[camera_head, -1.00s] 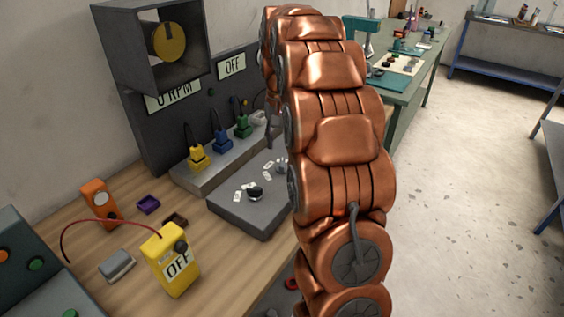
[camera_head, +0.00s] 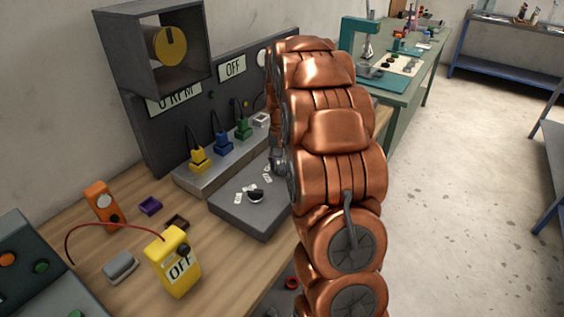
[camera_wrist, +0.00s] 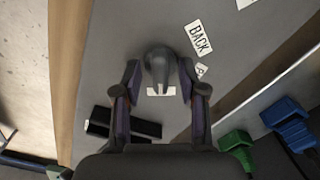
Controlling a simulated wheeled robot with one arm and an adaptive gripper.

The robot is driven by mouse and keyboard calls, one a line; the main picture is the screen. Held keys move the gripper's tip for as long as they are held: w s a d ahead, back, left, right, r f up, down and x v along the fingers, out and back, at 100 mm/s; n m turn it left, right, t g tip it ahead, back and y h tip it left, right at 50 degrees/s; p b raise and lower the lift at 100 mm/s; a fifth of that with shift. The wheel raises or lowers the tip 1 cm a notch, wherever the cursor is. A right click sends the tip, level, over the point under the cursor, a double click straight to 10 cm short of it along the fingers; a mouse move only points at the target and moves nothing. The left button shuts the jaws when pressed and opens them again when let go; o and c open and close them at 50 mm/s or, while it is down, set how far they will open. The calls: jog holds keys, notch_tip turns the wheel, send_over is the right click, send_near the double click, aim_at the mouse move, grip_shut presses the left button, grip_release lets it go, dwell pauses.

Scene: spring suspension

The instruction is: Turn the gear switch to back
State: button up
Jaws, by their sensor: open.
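The gear switch (camera_wrist: 158,62) is a grey rounded knob on a grey panel (camera_wrist: 110,55). In the wrist view it sits between the two fingers of my gripper (camera_wrist: 160,80). The fingers are apart, one on each side of the knob; whether they touch it I cannot tell. A white "BACK" label (camera_wrist: 198,38) lies up and right of the knob. Another white label shows partly just below the knob. In the head view my gripper (camera_head: 279,162) is low over the far right part of the grey box (camera_head: 245,222), and my arm hides the switch.
A yellow meter reading "OFF" (camera_head: 172,262) is at the front left. An "OFF" display (camera_head: 232,67) is on the back panel.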

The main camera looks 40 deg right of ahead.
jog(key=shift+c, duration=0.4)
grip_shut()
